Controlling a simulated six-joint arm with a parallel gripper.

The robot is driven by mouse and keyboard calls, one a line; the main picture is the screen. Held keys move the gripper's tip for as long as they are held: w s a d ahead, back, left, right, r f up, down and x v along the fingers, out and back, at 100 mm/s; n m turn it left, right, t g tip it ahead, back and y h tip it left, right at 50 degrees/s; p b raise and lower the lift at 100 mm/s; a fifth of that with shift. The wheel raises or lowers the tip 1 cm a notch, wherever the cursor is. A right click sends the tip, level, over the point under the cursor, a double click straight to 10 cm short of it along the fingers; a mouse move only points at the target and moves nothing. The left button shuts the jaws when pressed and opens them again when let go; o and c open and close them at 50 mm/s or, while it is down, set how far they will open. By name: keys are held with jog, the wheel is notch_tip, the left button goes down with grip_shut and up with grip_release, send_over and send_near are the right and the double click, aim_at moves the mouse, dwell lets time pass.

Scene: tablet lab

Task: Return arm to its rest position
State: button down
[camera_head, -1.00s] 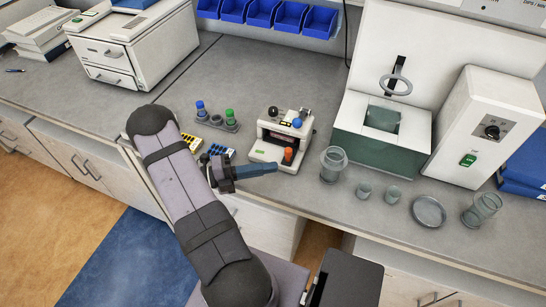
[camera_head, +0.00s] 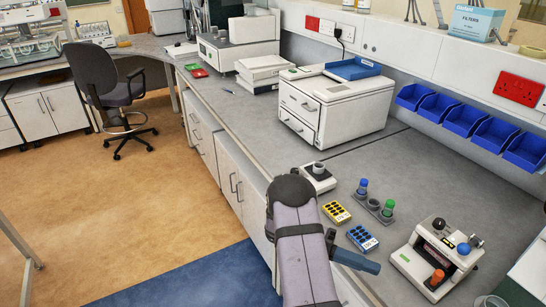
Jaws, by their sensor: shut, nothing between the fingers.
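My gripper (camera_head: 372,266) shows low in the middle of the view, partly behind my grey arm. Its blue-grey fingers point right and are shut, with nothing seen between them. The arm is folded at the elbow near the bench's front edge. The gripper is in front of the blue tray (camera_head: 362,239) and left of the white press (camera_head: 428,262), apart from the press in the picture.
A yellow tray (camera_head: 336,212), a rack with blue and green-capped vials (camera_head: 375,207) and a small white device (camera_head: 318,178) stand close behind the arm. A large white instrument (camera_head: 335,110) is farther back. Open floor (camera_head: 110,215) lies left.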

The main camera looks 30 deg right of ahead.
jog(key=w+a+m+t+y, duration=0.2)
jog(key=a+m+t+y, duration=0.3)
jog(key=a+m, duration=0.7)
jog(key=w+a+m+t+y, duration=0.1)
jog(key=a+m+t+y, duration=0.3)
jog(key=a+m+t, duration=0.6)
jog(key=a+f+m, duration=0.1)
jog(key=a+m, duration=0.1)
jog(key=a, duration=0.5)
jog(key=shift+w+a+m+y, duration=0.2)
jog(key=shift+w+m+y, duration=0.1)
jog(key=shift+w+y, duration=0.1)
